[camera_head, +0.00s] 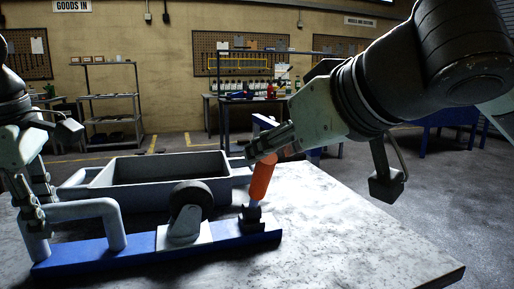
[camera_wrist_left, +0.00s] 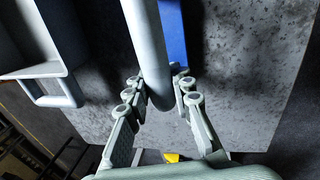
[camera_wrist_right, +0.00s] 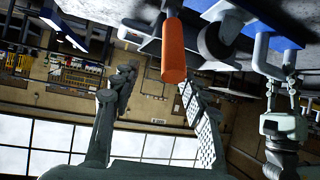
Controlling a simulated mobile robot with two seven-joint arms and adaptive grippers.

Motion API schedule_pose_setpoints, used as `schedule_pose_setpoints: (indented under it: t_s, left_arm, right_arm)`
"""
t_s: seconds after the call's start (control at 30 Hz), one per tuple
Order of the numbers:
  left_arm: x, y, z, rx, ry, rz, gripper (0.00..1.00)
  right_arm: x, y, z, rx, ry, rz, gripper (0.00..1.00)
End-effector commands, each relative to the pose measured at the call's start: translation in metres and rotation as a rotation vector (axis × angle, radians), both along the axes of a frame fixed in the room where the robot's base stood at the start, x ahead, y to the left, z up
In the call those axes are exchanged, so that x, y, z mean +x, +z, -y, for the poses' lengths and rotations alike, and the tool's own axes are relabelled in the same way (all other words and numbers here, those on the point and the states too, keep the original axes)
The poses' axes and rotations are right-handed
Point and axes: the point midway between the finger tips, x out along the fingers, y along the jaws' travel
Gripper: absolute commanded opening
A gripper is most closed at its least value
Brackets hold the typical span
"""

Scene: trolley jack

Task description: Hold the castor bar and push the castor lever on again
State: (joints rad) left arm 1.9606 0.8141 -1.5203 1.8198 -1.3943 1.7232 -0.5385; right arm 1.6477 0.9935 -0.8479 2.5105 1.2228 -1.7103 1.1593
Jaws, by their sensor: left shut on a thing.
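The blue castor bar (camera_head: 130,253) lies along the front of the pale stone-topped table, with a grey loop handle (camera_head: 85,209) at its left end. My left gripper (camera_head: 38,218) is shut on the handle's left upright; the left wrist view shows the grey tube (camera_wrist_left: 148,45) between its pads. A dark castor wheel (camera_head: 190,204) stands on a pale plate mid-bar. The orange castor lever (camera_head: 260,181) rises near the bar's right end, leaning slightly right. My right gripper (camera_head: 268,143) is at the lever's top. In the right wrist view its fingers are apart, with the lever's tip (camera_wrist_right: 173,62) near the right finger.
A grey open-topped tray-like body (camera_head: 150,168) lies behind the bar. A second blue piece (camera_head: 264,121) shows behind my right gripper. The table's right front (camera_head: 350,235) is clear. Shelving (camera_head: 108,100) and workbenches stand far back.

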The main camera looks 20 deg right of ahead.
Motion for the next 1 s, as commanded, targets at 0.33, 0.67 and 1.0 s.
schedule_pose_setpoints:
  t_s: [0.33, 0.67, 1.0]
  left_arm:
    - [0.000, -0.001, 0.001, -0.001, 0.000, -0.002, 0.29]
    - [0.000, 0.000, 0.000, 0.000, 0.000, 0.000, 0.47]
    - [-0.004, 0.022, 0.001, -0.001, 0.001, 0.003, 0.47]
  right_arm:
    - [0.000, 0.000, 0.000, 0.000, 0.000, 0.000, 0.44]
    - [0.000, 0.000, 0.000, 0.000, 0.000, 0.000, 0.44]
    - [0.000, 0.000, 0.000, 0.000, 0.000, 0.000, 0.44]
